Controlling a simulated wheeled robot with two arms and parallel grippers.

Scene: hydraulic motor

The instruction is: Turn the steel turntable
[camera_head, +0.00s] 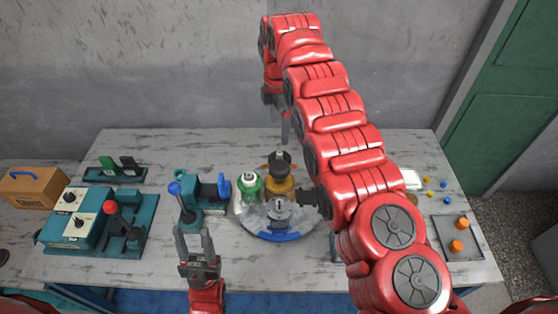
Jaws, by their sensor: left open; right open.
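The steel turntable (252,221) is a round grey disc near the middle of the table, with a blue curved piece (280,237) at its front edge. A green-and-white bottle (248,190), an amber container with a dark top (279,178) and a grey metal part (279,212) stand on or at it. My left gripper (194,238) is open and empty, in front and left of the turntable, apart from it. My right arm passes over the turntable's right side and hides part of that area. My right gripper (284,125) is open, pointing down behind the turntable near the table's back edge.
A teal device with a blue-knobbed lever (187,210) stands left of the turntable. Farther left are a teal control box (75,215), a red-knobbed lever (113,208) and an orange case (33,188). A grey tray (473,246) with orange pieces lies at right.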

